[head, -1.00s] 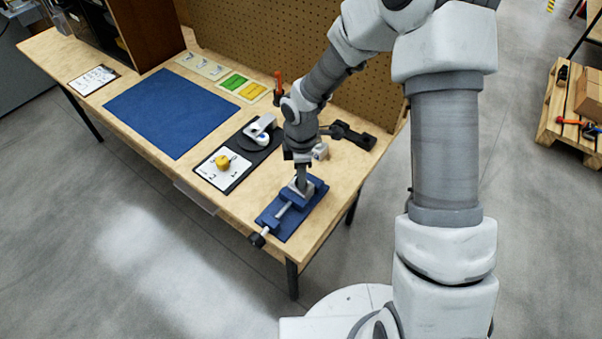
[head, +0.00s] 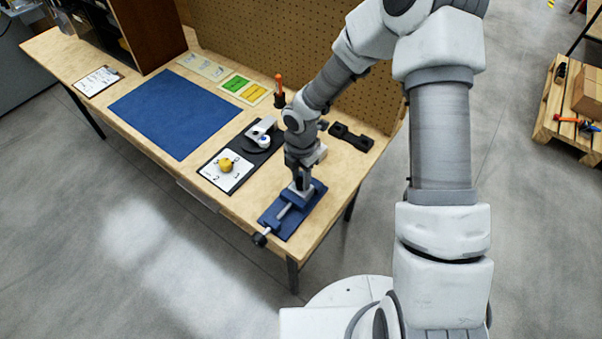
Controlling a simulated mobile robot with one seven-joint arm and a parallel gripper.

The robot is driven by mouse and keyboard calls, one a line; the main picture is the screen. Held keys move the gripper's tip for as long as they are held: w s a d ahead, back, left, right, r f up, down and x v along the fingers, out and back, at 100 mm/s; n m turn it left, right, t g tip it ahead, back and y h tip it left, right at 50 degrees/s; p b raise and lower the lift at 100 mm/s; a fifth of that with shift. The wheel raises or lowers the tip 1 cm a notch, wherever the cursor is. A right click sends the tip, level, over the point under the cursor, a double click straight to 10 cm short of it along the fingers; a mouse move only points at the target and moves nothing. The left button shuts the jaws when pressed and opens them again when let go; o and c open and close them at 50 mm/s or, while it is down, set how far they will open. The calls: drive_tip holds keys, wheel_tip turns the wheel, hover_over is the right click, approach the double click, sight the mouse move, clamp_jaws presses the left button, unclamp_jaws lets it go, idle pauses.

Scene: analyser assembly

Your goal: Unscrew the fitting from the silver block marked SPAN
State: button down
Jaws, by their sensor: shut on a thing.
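A blue vise (head: 284,219) stands at the near right end of the bench. A silver block (head: 301,188) sits in the vise, mostly hidden by my gripper; its marking cannot be read. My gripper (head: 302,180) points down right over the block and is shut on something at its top. The fitting itself is hidden between the fingers, so I cannot see its shape or how far it is threaded in.
Left of the vise lie a white tray with a yellow knob (head: 227,164) and a dark round stand with a white part (head: 261,130). Behind are an orange-handled tool (head: 279,88) and a black holder (head: 351,137). The blue mat (head: 175,112) is clear.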

drive_tip(key=n+p, duration=0.2)
drive_tip(key=shift+r+n, duration=0.2)
drive_tip(key=shift+n, duration=0.1)
drive_tip(key=shift+f+n, duration=0.2)
drive_tip(key=shift+n, duration=0.5)
drive_tip(key=shift+p, duration=0.35)
drive_tip(key=shift+r+n+p, duration=0.25)
drive_tip(key=shift+n+p, duration=0.55)
drive_tip(key=shift+n, duration=0.2)
drive_tip(key=shift+f+n+p, duration=0.25)
drive_tip(key=shift+n+p, duration=0.2)
drive_tip(key=shift+n, duration=0.55)
